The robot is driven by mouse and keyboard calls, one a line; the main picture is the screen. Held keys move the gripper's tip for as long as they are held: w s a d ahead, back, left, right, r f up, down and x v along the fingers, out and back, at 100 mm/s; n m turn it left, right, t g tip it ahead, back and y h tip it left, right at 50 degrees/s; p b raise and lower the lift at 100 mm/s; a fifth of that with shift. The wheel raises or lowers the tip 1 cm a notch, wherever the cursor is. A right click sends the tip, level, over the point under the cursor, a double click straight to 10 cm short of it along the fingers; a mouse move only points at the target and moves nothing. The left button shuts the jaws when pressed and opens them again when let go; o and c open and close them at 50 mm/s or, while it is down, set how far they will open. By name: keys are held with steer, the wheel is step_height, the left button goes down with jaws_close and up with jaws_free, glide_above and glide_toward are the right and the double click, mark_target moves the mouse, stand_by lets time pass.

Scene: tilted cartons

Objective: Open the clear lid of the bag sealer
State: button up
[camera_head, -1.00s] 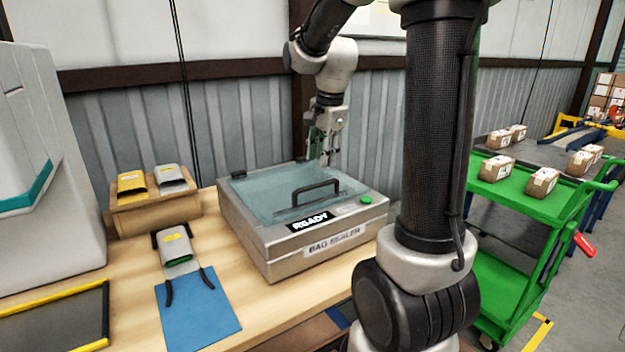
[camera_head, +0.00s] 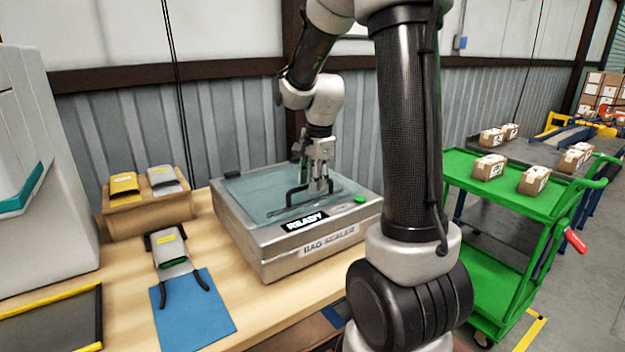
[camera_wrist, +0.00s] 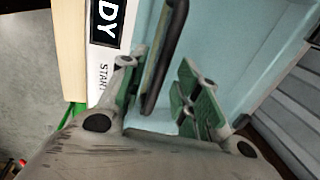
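The bag sealer (camera_head: 283,252) is a grey metal box on the wooden bench, with a READY display and a green button on its front edge. Its clear lid (camera_head: 255,200) lies flat and shut, and shows pale blue in the wrist view (camera_wrist: 225,35). A dark bar handle (camera_head: 291,198) stands on the lid; in the wrist view the handle (camera_wrist: 165,55) runs between my finger pads. My gripper (camera_head: 318,185) is over the handle's right part, pointing down. My gripper's green pads (camera_wrist: 160,92) are apart, one on each side of the handle, with gaps visible.
A blue sheet (camera_head: 195,308) and a grey-and-yellow pouch (camera_head: 172,252) lie left of the sealer. A green cart (camera_head: 500,200) with cartons is at the right.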

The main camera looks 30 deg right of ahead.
jaws_close()
